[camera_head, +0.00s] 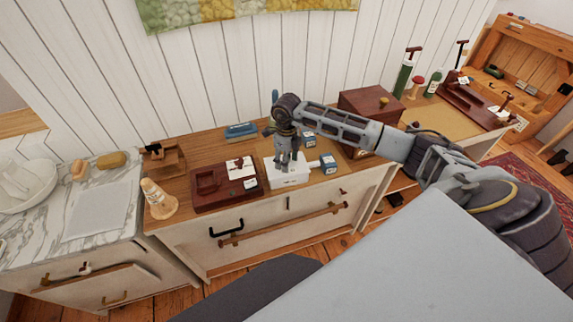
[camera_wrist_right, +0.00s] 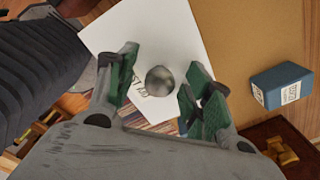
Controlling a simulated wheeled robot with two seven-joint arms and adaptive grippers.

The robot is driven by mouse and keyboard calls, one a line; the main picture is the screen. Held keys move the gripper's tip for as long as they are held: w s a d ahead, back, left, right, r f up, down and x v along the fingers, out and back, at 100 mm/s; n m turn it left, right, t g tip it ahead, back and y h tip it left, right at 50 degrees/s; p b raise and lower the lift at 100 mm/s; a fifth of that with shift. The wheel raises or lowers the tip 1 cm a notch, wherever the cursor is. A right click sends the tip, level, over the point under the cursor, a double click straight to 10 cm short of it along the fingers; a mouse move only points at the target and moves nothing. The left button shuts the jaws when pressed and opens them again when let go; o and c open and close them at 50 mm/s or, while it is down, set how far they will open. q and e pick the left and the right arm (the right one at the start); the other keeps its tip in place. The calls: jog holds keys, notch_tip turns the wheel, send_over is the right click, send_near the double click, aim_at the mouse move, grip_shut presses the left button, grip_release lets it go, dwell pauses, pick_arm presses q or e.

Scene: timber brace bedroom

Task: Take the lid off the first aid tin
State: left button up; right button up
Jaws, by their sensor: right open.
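The first aid tin is a white box (camera_head: 290,179) on the wooden dresser top, below my right arm. In the right wrist view its white lid (camera_wrist_right: 118,32) shows partly hidden lettering and a round grey metal knob (camera_wrist_right: 160,81). My right gripper (camera_head: 288,160) points down over the tin. In the wrist view its green-padded fingers (camera_wrist_right: 163,75) are open, one on each side of the knob, with gaps visible between pads and knob. The height of the fingertips against the knob is hard to tell. My left gripper is not in view.
A dark red tray (camera_head: 212,188) with a white card stands left of the tin. Small blue boxes (camera_head: 328,163) sit close on its right. A blue item (camera_head: 241,131) lies behind, and a brown chest (camera_head: 368,105) stands to the right. A wooden figure (camera_head: 159,199) stands at the left end.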

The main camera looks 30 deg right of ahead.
dwell(0.3)
grip_shut()
jog(key=shift+r, duration=0.15)
jog(key=shift+r+b, duration=0.7)
jog(key=shift+r, duration=4.2)
